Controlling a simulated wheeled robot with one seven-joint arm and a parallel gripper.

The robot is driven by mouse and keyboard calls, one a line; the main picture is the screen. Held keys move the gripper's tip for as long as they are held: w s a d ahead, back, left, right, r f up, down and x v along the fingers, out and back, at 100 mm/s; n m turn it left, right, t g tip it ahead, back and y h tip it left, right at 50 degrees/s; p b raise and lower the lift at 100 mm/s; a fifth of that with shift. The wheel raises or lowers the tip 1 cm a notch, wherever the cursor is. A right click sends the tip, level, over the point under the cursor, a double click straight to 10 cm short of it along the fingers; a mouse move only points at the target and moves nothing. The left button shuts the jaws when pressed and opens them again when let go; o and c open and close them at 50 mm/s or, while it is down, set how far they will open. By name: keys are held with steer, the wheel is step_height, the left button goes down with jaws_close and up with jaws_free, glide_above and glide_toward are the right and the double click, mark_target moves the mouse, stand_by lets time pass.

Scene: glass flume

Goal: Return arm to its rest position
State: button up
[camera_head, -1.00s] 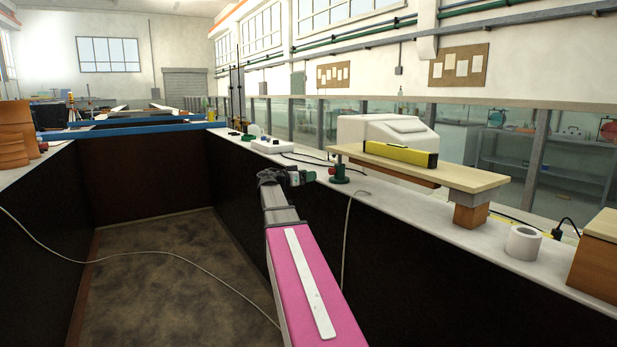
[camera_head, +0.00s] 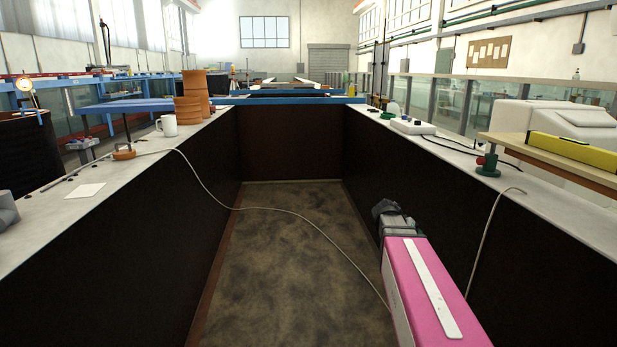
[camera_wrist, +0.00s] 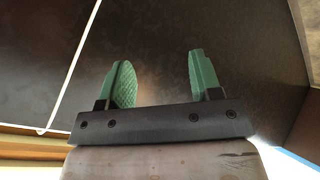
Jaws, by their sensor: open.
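In the wrist view my gripper (camera_wrist: 159,85) has two green fingers set well apart, with nothing between them. Dark panel surface shows beyond the fingertips. In the head view my pink arm (camera_head: 425,285) reaches forward from the lower right, low inside the dark-walled channel and near its right wall. Its far end is a dark wrist part, and the fingers are hidden there.
Pale ledges run along both sides. The left holds a white mug (camera_head: 167,125), terracotta pots (camera_head: 188,108) and an orange-based device (camera_head: 124,153). The right holds a yellow level (camera_head: 575,149) on a plank and a green-based item (camera_head: 488,166). A thin cable (camera_head: 275,209) crosses the open channel floor.

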steer(key=s+a+f+n+g+y, duration=0.1)
steer(key=s+a+f+n+y, duration=0.2)
steer(key=s+a+f, duration=0.4)
steer(key=s+a+f+n+y, duration=0.4)
steer(key=s+a+f, duration=0.4)
steer(key=a, duration=0.4)
steer(key=shift+s+f+g+y, duration=0.15)
steer(key=shift+s+g+y, duration=0.2)
steer(key=shift+y, duration=0.55)
